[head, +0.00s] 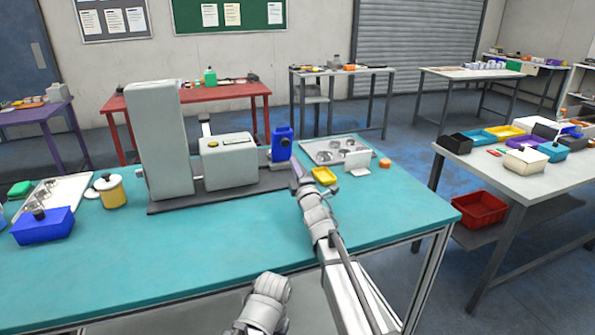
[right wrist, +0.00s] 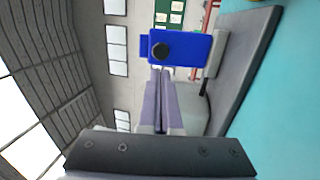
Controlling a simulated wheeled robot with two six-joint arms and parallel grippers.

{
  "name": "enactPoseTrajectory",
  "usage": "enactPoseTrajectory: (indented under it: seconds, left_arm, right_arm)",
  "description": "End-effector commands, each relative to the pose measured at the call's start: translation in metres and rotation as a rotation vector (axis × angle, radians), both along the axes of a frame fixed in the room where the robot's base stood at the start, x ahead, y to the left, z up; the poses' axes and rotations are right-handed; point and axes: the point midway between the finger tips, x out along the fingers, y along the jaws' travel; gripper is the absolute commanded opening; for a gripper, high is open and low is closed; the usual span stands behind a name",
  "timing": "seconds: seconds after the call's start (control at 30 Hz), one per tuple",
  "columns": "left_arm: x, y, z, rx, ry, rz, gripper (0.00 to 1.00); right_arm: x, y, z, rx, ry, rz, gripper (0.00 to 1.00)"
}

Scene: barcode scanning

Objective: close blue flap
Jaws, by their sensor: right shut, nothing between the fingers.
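The blue flap (head: 281,146) stands upright at the right end of the grey machine (head: 229,160) on the teal table. It also fills the upper middle of the right wrist view (right wrist: 190,52), with a dark round knob (right wrist: 160,50) on its face. My right gripper (head: 295,168) is just in front of and below the flap. Its purple fingers (right wrist: 159,75) are shut, with nothing between them, and point at the flap close to the knob; I cannot tell whether they touch it. My left gripper is not in view.
A metal tray (head: 318,147), a yellow dish (head: 324,175), a white block (head: 357,161) and an orange piece (head: 385,162) lie right of the machine. A yellow pot (head: 111,192) and a blue box (head: 42,228) stand left. The table's front is clear.

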Motion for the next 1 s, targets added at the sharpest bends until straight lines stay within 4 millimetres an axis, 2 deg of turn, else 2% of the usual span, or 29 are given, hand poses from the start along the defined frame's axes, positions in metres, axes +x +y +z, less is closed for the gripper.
enactPoseTrajectory:
  seconds: [0.03, 0.2, 0.4, 1.0]
  left_arm:
    - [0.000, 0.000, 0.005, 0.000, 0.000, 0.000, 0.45]
    - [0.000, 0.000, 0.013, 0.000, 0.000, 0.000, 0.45]
    - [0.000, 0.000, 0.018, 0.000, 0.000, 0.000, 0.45]
    - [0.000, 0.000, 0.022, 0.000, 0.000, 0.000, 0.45]
  right_arm:
    - [0.015, 0.004, 0.005, -0.001, 0.000, 0.001, 0.00]
    - [0.049, 0.013, 0.013, 0.001, 0.000, 0.000, 0.00]
    - [0.075, 0.021, 0.018, -0.001, 0.000, 0.001, 0.00]
    - [0.082, 0.023, 0.022, 0.000, 0.000, 0.000, 0.00]
